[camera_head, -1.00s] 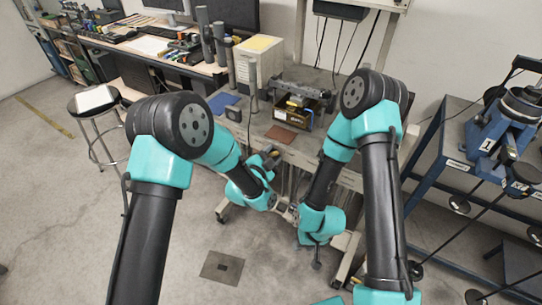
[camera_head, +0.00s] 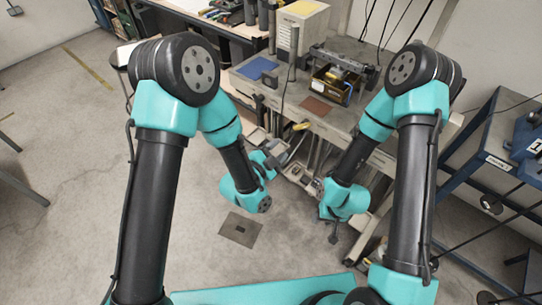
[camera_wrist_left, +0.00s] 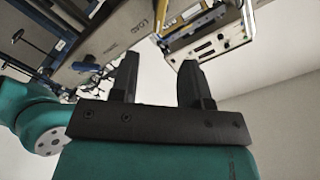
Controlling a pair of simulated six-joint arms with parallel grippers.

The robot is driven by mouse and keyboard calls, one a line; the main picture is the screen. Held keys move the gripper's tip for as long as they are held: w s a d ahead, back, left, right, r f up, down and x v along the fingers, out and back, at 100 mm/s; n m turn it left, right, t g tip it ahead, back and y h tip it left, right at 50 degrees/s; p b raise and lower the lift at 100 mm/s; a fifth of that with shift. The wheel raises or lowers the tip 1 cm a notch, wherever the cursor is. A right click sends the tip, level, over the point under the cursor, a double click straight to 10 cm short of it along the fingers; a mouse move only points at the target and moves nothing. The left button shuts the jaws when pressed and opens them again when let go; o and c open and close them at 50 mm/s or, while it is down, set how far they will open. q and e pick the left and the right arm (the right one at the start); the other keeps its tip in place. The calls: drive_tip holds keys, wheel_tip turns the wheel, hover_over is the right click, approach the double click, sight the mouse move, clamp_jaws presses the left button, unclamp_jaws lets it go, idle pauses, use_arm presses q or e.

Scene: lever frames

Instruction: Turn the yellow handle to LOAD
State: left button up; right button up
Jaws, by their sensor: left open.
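A yellow handle (camera_head: 301,126) shows in the head view at the front of the grey workbench, small and angled. My left gripper (camera_head: 287,150) is just below and left of it, open and apart from it as far as I can see. In the left wrist view, the open fingers (camera_wrist_left: 158,80) are empty. Beyond them is a grey panel with the word LOAD (camera_wrist_left: 142,25), seen tilted. The yellow handle cannot be made out in that view. My right gripper (camera_head: 333,232) hangs low at the right, in front of the bench; its jaws are too small to read.
On the bench (camera_head: 345,122) are a blue mat (camera_head: 257,68), a brown mat (camera_head: 316,106) and a box with metal parts (camera_head: 332,88). A blue-framed stand (camera_head: 485,150) is at the right. The floor at the left is mostly open.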

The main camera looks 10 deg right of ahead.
use_arm(q)
drive_tip(key=shift+v, duration=1.6)
drive_tip(key=s+a+f+n+g+y, duration=0.1)
drive_tip(key=a+f+n+g+y, duration=0.5)
drive_tip(key=a+f+n, duration=0.65)
drive_tip(key=s+a+f+n+g+y, duration=0.1)
drive_tip(key=s+a+f+n+g, duration=0.2)
drive_tip(key=s+a, duration=0.3)
drive_tip(key=s+a+f+n+g+y, duration=0.2)
drive_tip(key=s+a+f+n, duration=0.2)
drive_tip(key=a, duration=0.5)
drive_tip(key=shift+s+a+f+n+g, duration=0.4)
drive_tip(key=shift+s+f, duration=0.4)
drive_tip(key=shift+s, duration=0.4)
drive_tip(key=shift+d, duration=0.1)
use_arm(e)
drive_tip(key=shift+c, duration=0.4)
